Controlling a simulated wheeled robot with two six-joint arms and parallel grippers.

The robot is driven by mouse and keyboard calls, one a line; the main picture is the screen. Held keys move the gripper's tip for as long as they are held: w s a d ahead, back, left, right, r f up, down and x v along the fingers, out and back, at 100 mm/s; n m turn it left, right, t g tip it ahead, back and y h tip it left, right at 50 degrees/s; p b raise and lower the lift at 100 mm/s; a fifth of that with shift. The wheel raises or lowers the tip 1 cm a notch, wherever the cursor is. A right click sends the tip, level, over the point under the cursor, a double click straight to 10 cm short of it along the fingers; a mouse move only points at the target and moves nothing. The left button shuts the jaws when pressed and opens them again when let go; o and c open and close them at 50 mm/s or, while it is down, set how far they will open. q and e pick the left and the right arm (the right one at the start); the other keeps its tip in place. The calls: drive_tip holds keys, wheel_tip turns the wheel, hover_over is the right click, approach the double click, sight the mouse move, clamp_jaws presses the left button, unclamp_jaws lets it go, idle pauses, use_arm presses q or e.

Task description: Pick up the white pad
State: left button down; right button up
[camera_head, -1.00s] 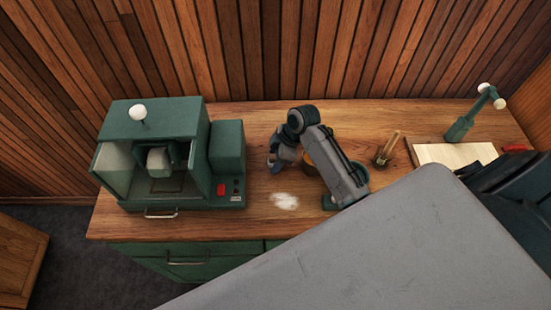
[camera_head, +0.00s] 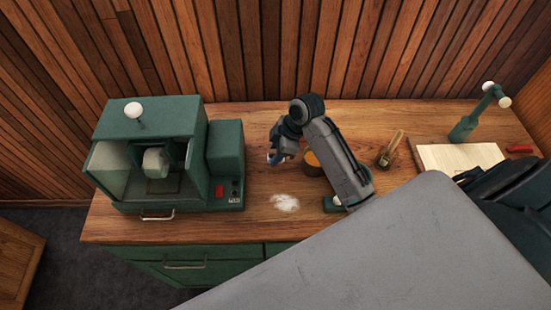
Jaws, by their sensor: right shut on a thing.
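My right gripper (camera_head: 276,156) hangs over the wooden counter, left of a round amber-topped container. It is shut on a small pale thing, seemingly the white pad (camera_head: 272,158), of which only a sliver shows between the dark fingers. The fingers and my arm hide the rest. A flat white smudge (camera_head: 285,202), like powder, lies on the counter in front of the gripper. My left gripper is not in view.
The amber-topped container (camera_head: 313,160), a wooden holder (camera_head: 391,150), a pale board (camera_head: 460,157) and a green stand (camera_head: 463,128) are at the right. A grey part of mine covers the lower right.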

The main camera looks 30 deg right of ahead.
drive_tip(key=s+a+b, duration=0.1)
drive_tip(key=s, duration=0.3)
drive_tip(key=s+a+b, duration=0.2)
drive_tip(key=s, duration=0.3)
drive_tip(key=s+a+r+b, duration=0.1)
drive_tip(key=s, duration=0.3)
drive_tip(key=shift+s+a+b, duration=0.25)
drive_tip(key=shift+a+b, duration=0.05)
drive_tip(key=shift+s+a+r, duration=0.1)
drive_tip(key=shift+s+a, duration=0.05)
drive_tip(key=shift+s, duration=0.4)
drive_tip(key=o, duration=0.4)
drive_tip(key=c, duration=0.3)
drive_tip(key=shift+w, duration=0.15)
drive_tip(key=shift+c, duration=0.2)
